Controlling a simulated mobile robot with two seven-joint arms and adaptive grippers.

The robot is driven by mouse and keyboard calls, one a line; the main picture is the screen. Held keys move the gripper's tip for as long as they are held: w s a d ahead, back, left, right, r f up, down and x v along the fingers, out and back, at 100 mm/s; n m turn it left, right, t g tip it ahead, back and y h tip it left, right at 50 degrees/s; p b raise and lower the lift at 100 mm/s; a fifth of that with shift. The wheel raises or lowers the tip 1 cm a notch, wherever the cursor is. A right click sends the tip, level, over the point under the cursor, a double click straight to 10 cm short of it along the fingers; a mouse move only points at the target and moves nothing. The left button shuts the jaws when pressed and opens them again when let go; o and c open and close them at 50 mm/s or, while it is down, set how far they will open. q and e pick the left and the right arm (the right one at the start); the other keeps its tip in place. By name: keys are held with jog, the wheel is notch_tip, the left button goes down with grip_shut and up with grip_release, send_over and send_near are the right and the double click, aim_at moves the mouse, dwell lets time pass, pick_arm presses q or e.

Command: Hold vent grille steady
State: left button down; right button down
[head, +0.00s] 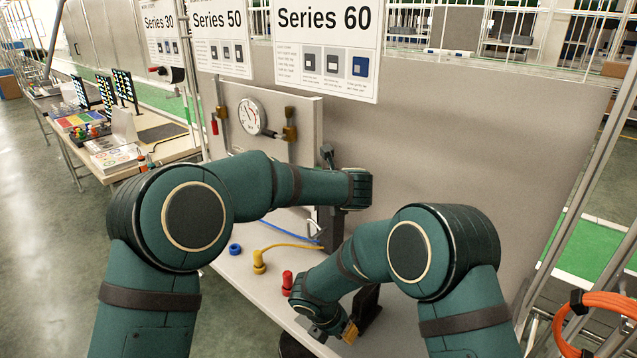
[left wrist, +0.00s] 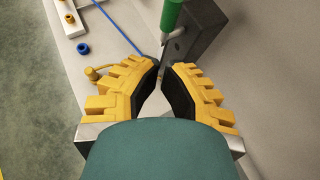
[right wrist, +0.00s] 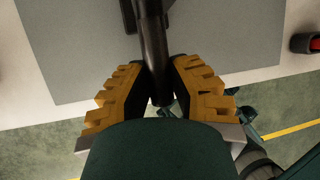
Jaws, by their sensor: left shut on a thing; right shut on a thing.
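I cannot pick out a vent grille for certain in any view. My left gripper (left wrist: 162,70) is shut beside a dark grey block (left wrist: 205,28). A green cylinder (left wrist: 171,14) with a thin grey shaft comes down to its fingertips, and the shaft seems to be between them. In the head view my left arm hides this gripper; the dark block (head: 332,230) stands upright behind the arm. My right gripper (right wrist: 153,85) is shut on a dark cylindrical handle (right wrist: 153,50). In the head view this gripper (head: 345,332) is low at the front, near a dark part (head: 366,306).
A red plug (head: 287,281), a yellow plug (head: 259,262) with a cable and a blue ring (head: 235,249) are on the pale table left of my right gripper. A gauge panel (head: 285,120) and a tall grey wall (head: 450,140) stand behind. A flat grey surface (right wrist: 230,40) lies under the handle.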

pick_arm(q)
jog(key=w+a+f, duration=0.1)
jog(key=w+a, duration=0.1)
jog(key=w, duration=0.4)
jog(key=shift+w+a+f, duration=0.15)
jog(key=shift+a+f, duration=0.05)
jog(key=shift+f, duration=0.1)
jog(key=shift+a, duration=0.1)
jog(key=shift+w+n+g+h, duration=0.1)
jog(key=shift+n+g+h, duration=0.2)
jog(key=shift+g, duration=0.1)
jog(key=shift+a+r+g+h, duration=0.1)
jog(key=shift+a+g+h, duration=0.05)
jog(key=shift+g+h, duration=0.3)
